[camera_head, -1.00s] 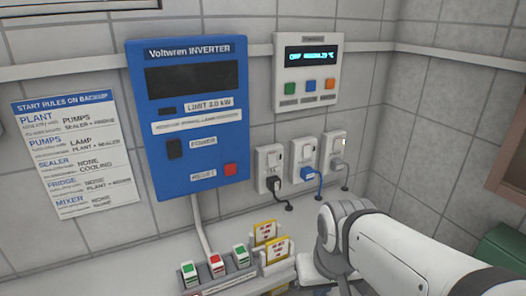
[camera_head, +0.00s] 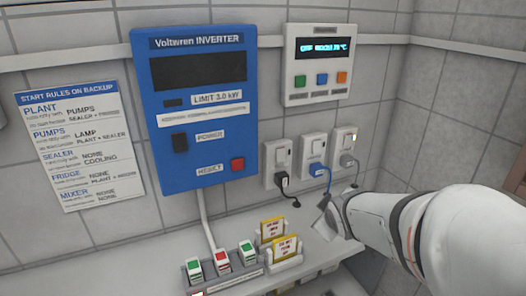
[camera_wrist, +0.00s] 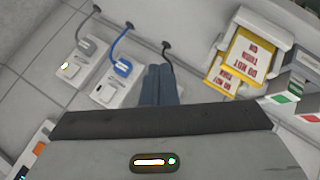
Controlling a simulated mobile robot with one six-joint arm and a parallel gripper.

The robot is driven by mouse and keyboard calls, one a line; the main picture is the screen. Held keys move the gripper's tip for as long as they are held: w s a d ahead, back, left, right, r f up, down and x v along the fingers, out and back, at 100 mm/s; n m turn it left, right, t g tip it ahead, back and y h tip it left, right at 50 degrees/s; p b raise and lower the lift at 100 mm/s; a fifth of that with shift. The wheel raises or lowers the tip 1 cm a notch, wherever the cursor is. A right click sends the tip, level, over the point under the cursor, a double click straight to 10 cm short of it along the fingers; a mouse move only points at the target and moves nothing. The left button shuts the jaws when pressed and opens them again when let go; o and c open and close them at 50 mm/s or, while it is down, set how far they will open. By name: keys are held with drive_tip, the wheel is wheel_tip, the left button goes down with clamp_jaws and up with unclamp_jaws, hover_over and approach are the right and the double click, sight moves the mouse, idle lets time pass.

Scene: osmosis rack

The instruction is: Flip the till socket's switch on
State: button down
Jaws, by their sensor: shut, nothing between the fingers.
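Three wall sockets stand in a row in the head view. The left socket (camera_head: 277,157) has a black plug, the middle socket (camera_head: 312,146) a blue plug, and the right socket (camera_head: 344,140) a grey plug and a small lit light. I cannot read which one is the till's. My gripper (camera_head: 326,220) is below the sockets, above the counter. In the wrist view its fingers (camera_wrist: 160,85) are shut and empty, covering most of the black-plug socket. The grey-plug socket's lit switch (camera_wrist: 68,66) and the blue-plug socket's switch (camera_wrist: 104,91) show beside them.
A blue inverter panel (camera_head: 197,120) and a white display box (camera_head: 318,65) hang above. On the counter are a strip of green and red switches (camera_head: 222,258) and yellow tags (camera_head: 272,230) in a holder. A rules sheet (camera_head: 75,145) hangs at left.

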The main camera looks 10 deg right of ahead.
sight(281, 161)
drive_tip(key=w+a+r+n+t+y+b, duration=0.1)
drive_tip(key=w+n+t+y, duration=0.5)
drive_tip(key=n, duration=0.8)
drive_tip(key=shift+w+a+r+t+y, duration=0.4)
drive_tip(key=shift+w+a+r, duration=0.5)
drive_tip(key=shift+w, duration=0.65)
drive_tip(key=shift+d+r, duration=0.1)
drive_tip(key=p+x, duration=0.2)
drive_tip(key=x, duration=1.2)
drive_tip(key=shift+s+p, duration=0.1)
drive_tip(key=shift+p, duration=0.2)
